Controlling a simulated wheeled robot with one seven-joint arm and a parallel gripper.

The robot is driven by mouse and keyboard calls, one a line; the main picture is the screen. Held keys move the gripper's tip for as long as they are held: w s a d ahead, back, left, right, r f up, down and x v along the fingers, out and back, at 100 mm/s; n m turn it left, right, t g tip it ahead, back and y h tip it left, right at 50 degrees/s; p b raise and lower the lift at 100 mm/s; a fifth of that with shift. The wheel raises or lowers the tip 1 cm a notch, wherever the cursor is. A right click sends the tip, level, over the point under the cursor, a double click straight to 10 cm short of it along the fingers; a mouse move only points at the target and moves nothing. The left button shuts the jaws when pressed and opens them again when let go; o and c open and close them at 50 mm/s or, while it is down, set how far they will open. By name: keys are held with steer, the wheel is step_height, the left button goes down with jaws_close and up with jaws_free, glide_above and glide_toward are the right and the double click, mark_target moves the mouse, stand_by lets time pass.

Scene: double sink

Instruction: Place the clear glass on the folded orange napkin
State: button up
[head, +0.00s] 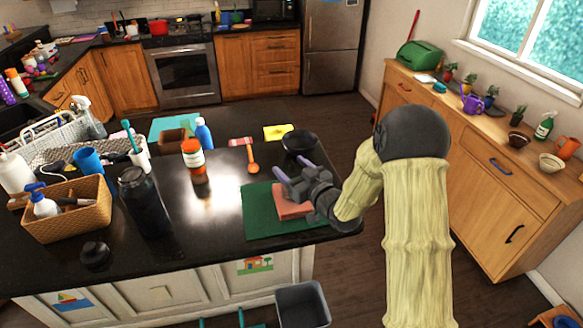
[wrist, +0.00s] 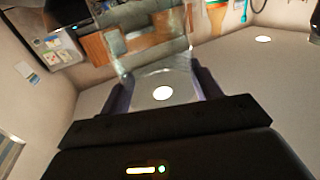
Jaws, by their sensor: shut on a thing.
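The clear glass (wrist: 150,42) is between the two fingers of my gripper (wrist: 162,88) in the wrist view. Its see-through wall and rounded end show there. In the head view my gripper (head: 293,170) is over the folded orange napkin (head: 292,209), near the counter's right end. The glass is too transparent to make out clearly in the head view. The napkin lies on a dark green mat (head: 262,221) and is partly hidden by my gripper. I cannot tell whether the glass touches the napkin.
A dark bowl (head: 299,141) stands just behind my gripper. An orange-and-white bottle (head: 194,160), an orange spoon (head: 252,160) and a black canister (head: 145,203) stand or lie further left. The glossy counter between the canister and the mat is clear.

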steer(key=shift+s+a+r, duration=0.1)
steer(key=o, duration=1)
steer(key=shift+f, duration=0.25)
steer(key=o, duration=0.4)
steer(key=shift+r, duration=0.1)
steer(key=shift+r, duration=0.15)
steer(key=b+v, duration=0.4)
steer(key=v, duration=0.7)
steer(key=shift+s+d, duration=0.25)
steer(key=shift+d, duration=0.1)
